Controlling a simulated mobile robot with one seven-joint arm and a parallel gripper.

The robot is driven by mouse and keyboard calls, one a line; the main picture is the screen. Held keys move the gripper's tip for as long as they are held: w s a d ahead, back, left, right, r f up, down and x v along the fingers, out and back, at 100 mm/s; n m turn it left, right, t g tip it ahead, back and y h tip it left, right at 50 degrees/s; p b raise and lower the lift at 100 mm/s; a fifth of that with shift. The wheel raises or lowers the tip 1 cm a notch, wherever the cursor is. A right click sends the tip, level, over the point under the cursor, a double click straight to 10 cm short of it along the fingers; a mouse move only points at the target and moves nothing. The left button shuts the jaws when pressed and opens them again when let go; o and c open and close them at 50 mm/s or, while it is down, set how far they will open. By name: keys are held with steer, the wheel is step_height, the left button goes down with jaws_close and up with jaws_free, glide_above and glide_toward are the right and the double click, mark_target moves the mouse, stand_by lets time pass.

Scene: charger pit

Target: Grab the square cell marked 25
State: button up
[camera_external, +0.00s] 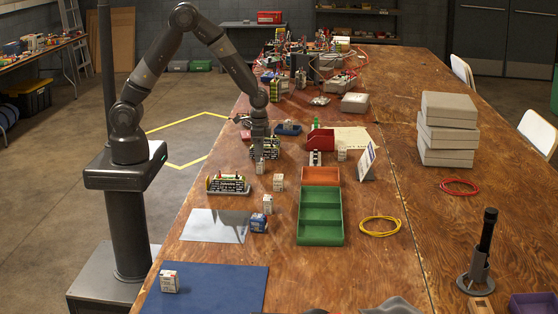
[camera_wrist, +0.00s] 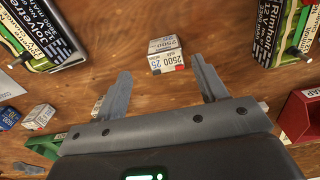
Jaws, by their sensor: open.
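A white square cell with "2500" and "25" on its face (camera_wrist: 167,57) stands on the wooden table, near the top middle of the wrist view. My gripper (camera_wrist: 161,67) is open and empty, its two fingers reaching toward the cell from either side, with the cell around and just beyond the fingertips. In the external view my gripper (camera_external: 260,152) points down over the table, just above a small white cell (camera_external: 260,167). This seems to be the same cell; its print is too small to read there.
Battery packs stand at the left (camera_wrist: 45,35) and right (camera_wrist: 280,35) of the wrist view. Other small cells (camera_external: 278,182), (camera_external: 267,204) stand nearer the front. A green tray (camera_external: 320,240) and a red bin (camera_external: 320,139) lie to the right.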

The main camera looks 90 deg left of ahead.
mark_target(260, 164)
steer(key=shift+w+a+f, duration=0.1)
steer(key=shift+a+f, duration=0.1)
steer(key=shift+f, duration=1.35)
steer(key=shift+a+f, duration=0.2)
steer(key=shift+f, duration=1.35)
steer(key=c, duration=1.1)
steer(key=shift+c, duration=0.2)
steer(key=shift+r, duration=0.1)
